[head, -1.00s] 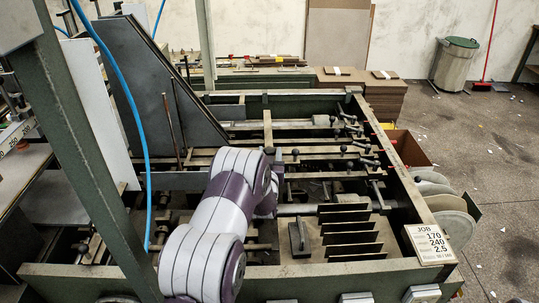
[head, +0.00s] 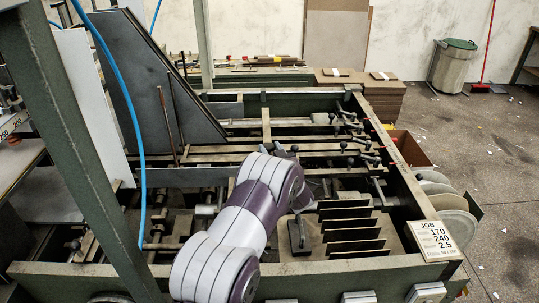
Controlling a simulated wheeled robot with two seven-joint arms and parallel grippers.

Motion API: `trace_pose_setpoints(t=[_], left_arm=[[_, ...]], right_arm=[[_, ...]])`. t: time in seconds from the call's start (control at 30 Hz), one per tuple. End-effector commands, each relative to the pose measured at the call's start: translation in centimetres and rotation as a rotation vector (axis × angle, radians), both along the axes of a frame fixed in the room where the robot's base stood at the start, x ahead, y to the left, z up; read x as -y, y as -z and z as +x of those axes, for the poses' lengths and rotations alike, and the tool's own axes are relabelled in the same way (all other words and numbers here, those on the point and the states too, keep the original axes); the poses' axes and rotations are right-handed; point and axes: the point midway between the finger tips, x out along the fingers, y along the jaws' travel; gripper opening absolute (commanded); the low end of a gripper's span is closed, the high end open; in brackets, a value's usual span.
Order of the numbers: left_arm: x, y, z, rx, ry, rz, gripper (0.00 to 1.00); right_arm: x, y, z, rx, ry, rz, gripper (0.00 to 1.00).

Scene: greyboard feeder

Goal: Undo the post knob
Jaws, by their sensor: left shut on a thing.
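My left arm, white and purple, reaches in from the bottom over the feeder's frame. My left gripper (head: 286,152) shows only in small part, at the far side of my wrist among the feeder's rods. It is shut on a small black post knob (head: 294,148); the fingers and the knob's post are mostly hidden behind my arm. My right gripper is out of view.
Several black-knobbed levers (head: 350,145) stand right of my gripper. Upright dark plates (head: 350,233) lie nearer. A job card (head: 433,240) sits on the right corner. A green post (head: 85,150) and blue hose (head: 135,130) stand at left.

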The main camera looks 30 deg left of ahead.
Motion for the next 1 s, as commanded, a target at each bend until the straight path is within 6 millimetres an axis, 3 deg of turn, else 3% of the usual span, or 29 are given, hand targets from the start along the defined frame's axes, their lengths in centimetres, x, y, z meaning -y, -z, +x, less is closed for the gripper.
trace_pose_setpoints(t=[0.3, 0.8, 0.83, 0.87, 0.9, 1.0], left_arm=[[0.21, 0.06, 0.23, 0.0, -0.113, 0.0, 0.1], [0.18, 0.03, 0.23, -0.002, -0.134, 0.001, 0.1], [0.18, 0.02, 0.23, -0.002, -0.134, 0.001, 0.5], [0.18, 0.02, 0.23, -0.002, -0.133, 0.001, 0.6], [0.17, 0.02, 0.22, -0.002, -0.134, 0.001, 0.66], [0.17, 0.01, 0.23, -0.001, -0.133, 0.001, 0.66]], right_arm=[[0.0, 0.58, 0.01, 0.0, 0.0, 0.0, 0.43], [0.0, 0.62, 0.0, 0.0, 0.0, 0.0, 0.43], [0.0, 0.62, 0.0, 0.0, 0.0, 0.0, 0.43], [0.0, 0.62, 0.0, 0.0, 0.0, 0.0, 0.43], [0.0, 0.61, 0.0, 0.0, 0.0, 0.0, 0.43], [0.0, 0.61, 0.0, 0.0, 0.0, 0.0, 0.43]])
